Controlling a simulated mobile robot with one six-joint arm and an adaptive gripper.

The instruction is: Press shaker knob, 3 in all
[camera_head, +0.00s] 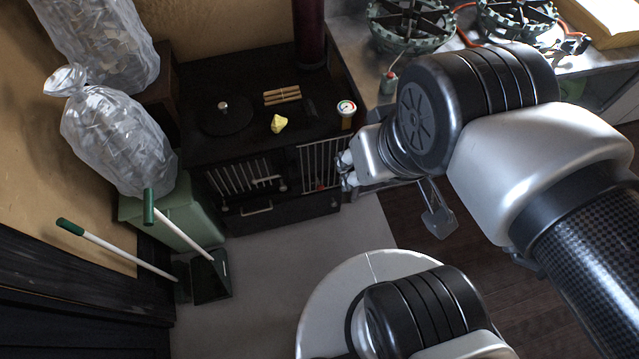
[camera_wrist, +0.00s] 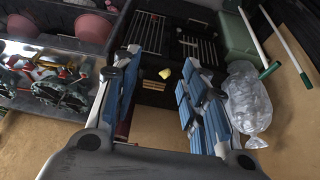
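I cannot tell for certain which thing is the shaker knob. A black disc (camera_head: 228,118) with a small silver knob (camera_head: 222,105) lies on the left of the dark cabinet top. A small round jar with a white, colour-marked lid (camera_head: 346,108) stands at the top's right edge. My gripper (camera_head: 347,170) is in front of the cabinet's right side, below and apart from the jar in the head view. In the wrist view my gripper (camera_wrist: 158,62) is open and empty, its blue-padded fingers spread. I cannot make out the disc or jar there.
A yellow lump (camera_head: 278,123) and wooden sticks (camera_head: 282,95) lie on the cabinet (camera_head: 235,75). Camouflage-coloured burners (camera_head: 408,22) stand on the counter at right. Clear bags (camera_head: 115,135), a green bin (camera_head: 165,215) and a dustpan (camera_head: 212,278) stand at left.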

